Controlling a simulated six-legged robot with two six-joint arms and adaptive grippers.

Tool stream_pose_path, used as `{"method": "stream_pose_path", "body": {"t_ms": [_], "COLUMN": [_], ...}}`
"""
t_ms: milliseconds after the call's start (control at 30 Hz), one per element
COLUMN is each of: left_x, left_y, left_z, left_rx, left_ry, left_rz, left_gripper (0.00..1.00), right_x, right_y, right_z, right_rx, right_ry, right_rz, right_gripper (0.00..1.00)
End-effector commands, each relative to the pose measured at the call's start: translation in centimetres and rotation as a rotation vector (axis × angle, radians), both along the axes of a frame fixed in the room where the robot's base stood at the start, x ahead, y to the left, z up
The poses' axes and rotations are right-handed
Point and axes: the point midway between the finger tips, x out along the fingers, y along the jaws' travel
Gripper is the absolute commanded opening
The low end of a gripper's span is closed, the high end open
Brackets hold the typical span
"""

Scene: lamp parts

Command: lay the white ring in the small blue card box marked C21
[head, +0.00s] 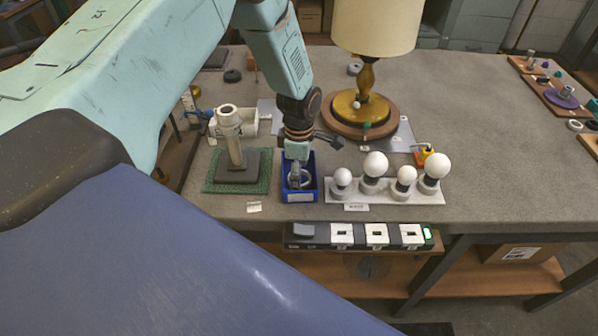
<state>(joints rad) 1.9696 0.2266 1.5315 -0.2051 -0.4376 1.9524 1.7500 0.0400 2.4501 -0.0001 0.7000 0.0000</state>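The small blue box (284,194) stands near the table's front edge. Its marking is too small to read. A white ring (305,179) shows inside the box walls, partly hidden by my gripper. My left gripper (296,178) points down into the box from above, with its fingers at the ring. The fingers overlap the ring in the picture, and I cannot tell whether they are shut on it or apart. I also cannot tell whether the ring rests on the box floor. My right gripper is not in view.
A white tray (430,198) with several round bulbs stands just right of the box. A green mat (212,185) with a grey post stand (236,160) is on its left. A brass lamp (365,85) stands behind. A black strip with white sockets (375,235) runs along the front.

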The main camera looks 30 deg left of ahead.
Motion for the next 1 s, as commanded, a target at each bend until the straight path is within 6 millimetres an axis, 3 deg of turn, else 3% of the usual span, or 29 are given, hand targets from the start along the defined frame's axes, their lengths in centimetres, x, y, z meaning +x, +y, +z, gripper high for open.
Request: {"method": "stream_pose_path", "body": {"t_ms": [367, 800, 1000], "left_x": [0.1, 0.1, 0.0], "left_y": [0.0, 0.0, 0.0], "left_z": [0.8, 9.2, 11.6], "left_rx": [0.000, 0.000, -0.001], "left_ry": [-0.002, -0.004, -0.001], "left_rz": [0.000, 0.000, 0.001], "left_gripper": [0.79, 0.79, 0.79], "right_x": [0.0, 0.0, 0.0], "right_y": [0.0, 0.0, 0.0], "right_z": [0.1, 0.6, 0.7], "right_rx": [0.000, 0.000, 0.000], "right_ry": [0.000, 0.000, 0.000], "right_rz": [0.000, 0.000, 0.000], "right_gripper": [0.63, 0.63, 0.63]}}
